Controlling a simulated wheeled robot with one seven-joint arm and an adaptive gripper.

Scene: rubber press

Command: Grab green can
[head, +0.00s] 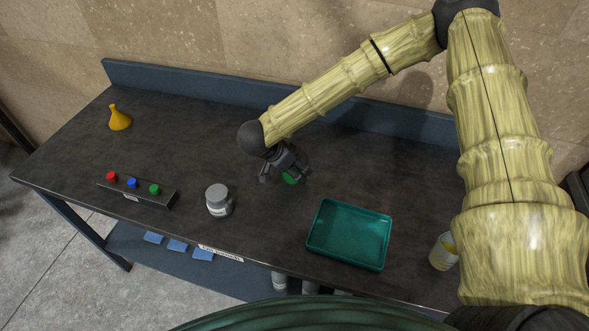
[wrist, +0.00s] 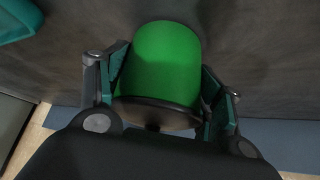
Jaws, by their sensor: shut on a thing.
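The green can (head: 291,179) is on the dark tabletop near its middle, mostly hidden behind my gripper in the head view. In the wrist view the green can (wrist: 163,62) sits between the two fingers, with its lower end partly covered. My gripper (head: 284,174) is shut on the can, with one finger on each side of it. In the wrist view my gripper (wrist: 163,88) has its teal finger pads against the can's sides. I cannot tell whether the can touches the table or is slightly raised.
A teal tray (head: 316,244) lies right of my gripper. A grey jar (head: 218,203) and a button box (head: 160,197) stand to the left. A yellow flask (head: 119,118) is far left. A white and yellow cup (head: 441,254) is right. A blue backboard (head: 190,88) edges the table.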

